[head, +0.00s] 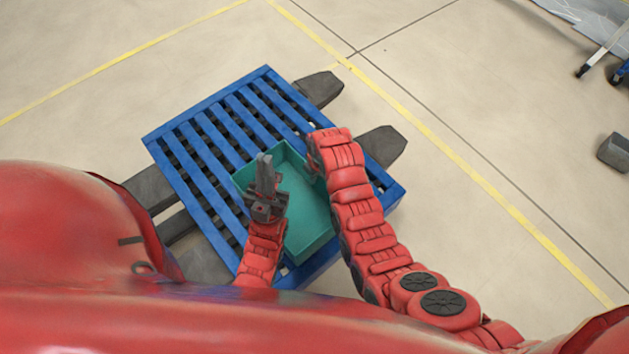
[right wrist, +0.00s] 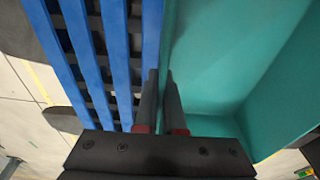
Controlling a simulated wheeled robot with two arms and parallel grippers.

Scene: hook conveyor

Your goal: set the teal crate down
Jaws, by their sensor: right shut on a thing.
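The teal crate (head: 311,206) is open-topped and looks empty. In the head view it is over the right part of the blue slatted pallet (head: 200,140); I cannot tell whether its bottom touches the slats. My left gripper (head: 265,165) points up over the crate's left side, its fingers close together; whether they are shut is unclear. My right gripper (right wrist: 160,85) is shut on the crate's wall in the right wrist view, with blue slats to its left and the crate's inside (right wrist: 225,60) to its right. In the head view my right arm hides that gripper and part of the crate.
Dark forks (head: 383,145) stick out from under the pallet. Yellow lines (head: 470,175) mark the pale floor. Bare slats lie left of the crate. A dark object (head: 614,152) and a blue-and-grey wheeled frame (head: 608,50) are at the far right.

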